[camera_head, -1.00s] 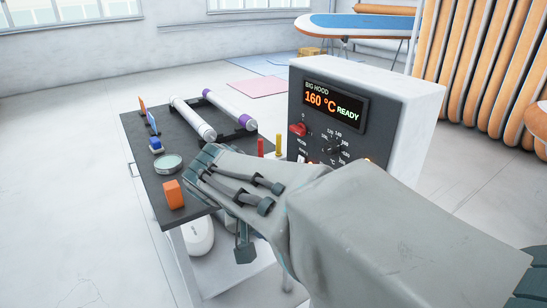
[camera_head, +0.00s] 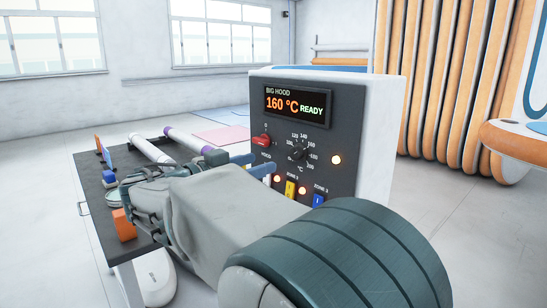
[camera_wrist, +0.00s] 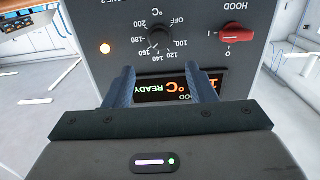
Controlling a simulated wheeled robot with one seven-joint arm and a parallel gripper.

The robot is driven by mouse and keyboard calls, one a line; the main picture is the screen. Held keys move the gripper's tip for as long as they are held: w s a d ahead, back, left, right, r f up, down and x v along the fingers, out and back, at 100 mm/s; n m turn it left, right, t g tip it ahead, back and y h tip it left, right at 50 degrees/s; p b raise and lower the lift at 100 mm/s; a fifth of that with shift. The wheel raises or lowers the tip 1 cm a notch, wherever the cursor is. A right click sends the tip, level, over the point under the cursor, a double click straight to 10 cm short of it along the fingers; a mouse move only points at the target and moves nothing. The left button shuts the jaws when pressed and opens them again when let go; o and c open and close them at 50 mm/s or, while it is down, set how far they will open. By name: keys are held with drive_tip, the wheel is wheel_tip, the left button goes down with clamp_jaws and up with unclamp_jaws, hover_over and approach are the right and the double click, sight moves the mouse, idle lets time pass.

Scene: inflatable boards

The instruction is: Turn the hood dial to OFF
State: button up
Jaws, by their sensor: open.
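The black dial (camera_head: 299,153) is on the front panel of the BIG HOOD box (camera_head: 378,130), ringed by temperature numbers. It shows in the wrist view (camera_wrist: 160,38), upside down, with OFF among its marks. Its exact pointer direction is too small to read surely. The display (camera_head: 297,106) reads 160 °C READY. My gripper (camera_head: 254,165) is open and empty in front of the panel, left of and slightly below the dial in the head view. In the wrist view its two blue fingers (camera_wrist: 160,72) point toward the panel, spread to either side below the dial.
A red HOOD switch (camera_head: 262,140) sits left of the dial. Yellow (camera_head: 290,189) and blue (camera_head: 318,201) zone switches are below it, with lit lamps nearby. A dark table (camera_head: 88,168) at left holds rolls and an orange block (camera_head: 124,225). Orange boards stand behind at right.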

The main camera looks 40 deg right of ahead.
sight(293, 153)
drive_tip(key=d, duration=0.9)
drive_tip(key=shift+w+d, duration=0.3)
drive_tip(key=shift+w, duration=0.05)
drive_tip(key=c, duration=1)
